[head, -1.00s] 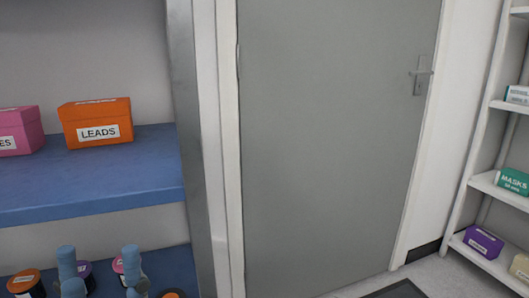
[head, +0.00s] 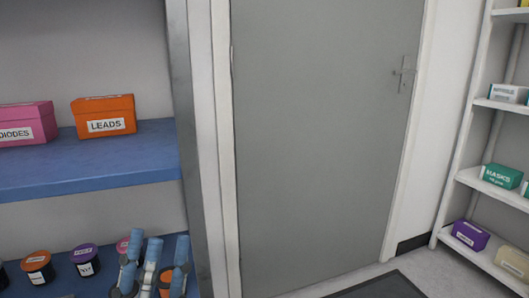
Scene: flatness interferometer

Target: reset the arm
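My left gripper (head: 156,264) is at the bottom left of the head view, in front of the lower blue shelf. Its blue-grey fingers point up, with a gap between them, and nothing shows held. They partly cover jars on that shelf. The rest of my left arm is below the picture. My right gripper and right arm are out of view.
An orange LEADS box (head: 104,115) and a pink box (head: 27,124) stand on the upper blue shelf (head: 90,168). Orange (head: 38,267) and purple (head: 85,259) jars stand below. A grey closed door (head: 320,150) is in the middle, white shelving (head: 468,177) at right.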

